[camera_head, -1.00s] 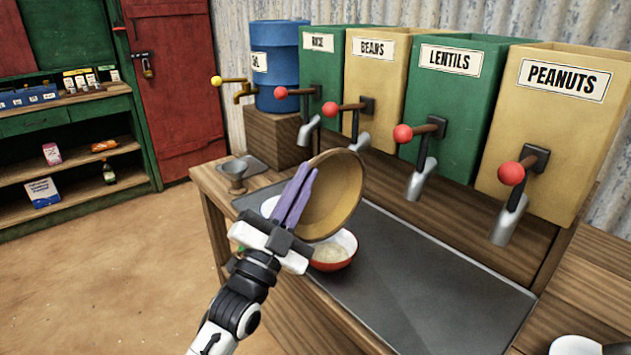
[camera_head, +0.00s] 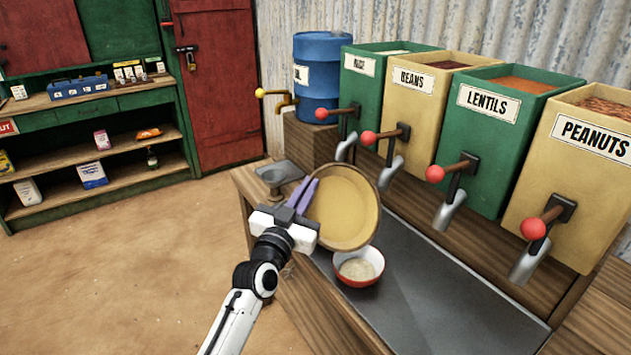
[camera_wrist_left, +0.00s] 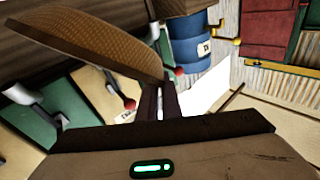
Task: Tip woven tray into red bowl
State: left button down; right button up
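The woven tray (camera_head: 345,208) is a round tan dish, held steeply tilted with its inside toward the head camera; it looks empty. My left gripper (camera_head: 304,192) is shut on its left rim, purple fingers at the edge. In the left wrist view the tray (camera_wrist_left: 85,42) shows its textured side beside the fingers (camera_wrist_left: 160,100). The red bowl (camera_head: 358,280), white inside, stands on the dark counter mat just below the tray's lower edge and holds a pale, grain-like heap (camera_head: 358,269). The tray is apart from the bowl's contents. My right gripper is not in view.
Bins for rice, beans, lentils (camera_head: 508,115) and peanuts (camera_head: 585,150) line the back, their red-knobbed spouts overhanging the counter. A blue drum (camera_head: 320,75) stands behind left. A small grey metal cup stand (camera_head: 275,178) sits at the counter's left end. The mat (camera_head: 430,300) right of the bowl is clear.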

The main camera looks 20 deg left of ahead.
pick_arm(q)
jog(key=w+a+f+n+g, duration=0.4)
jog(key=a+f+n+g, duration=0.1)
jog(key=f+n, duration=0.2)
jog(key=shift+w+a+f+g+h, duration=0.2)
jog(key=shift+f+g+h, duration=0.15)
jog(key=shift+f, duration=0.25)
jog(key=shift+s, duration=0.15)
jog(key=s+a+r+m+h, duration=0.2)
jog(key=s+a+h, duration=0.1)
jog(key=s, duration=0.9)
jog(key=s+d+r+m+g+h, duration=0.3)
jog(key=s+d, duration=0.2)
jog(key=s, duration=0.5)
jog(key=s+d+r+m+g+h, duration=0.3)
jog(key=s+d+m+h, duration=0.1)
jog(key=s, duration=0.6)
jog(key=shift+d+m, duration=0.3)
jog(key=shift+d, duration=0.45)
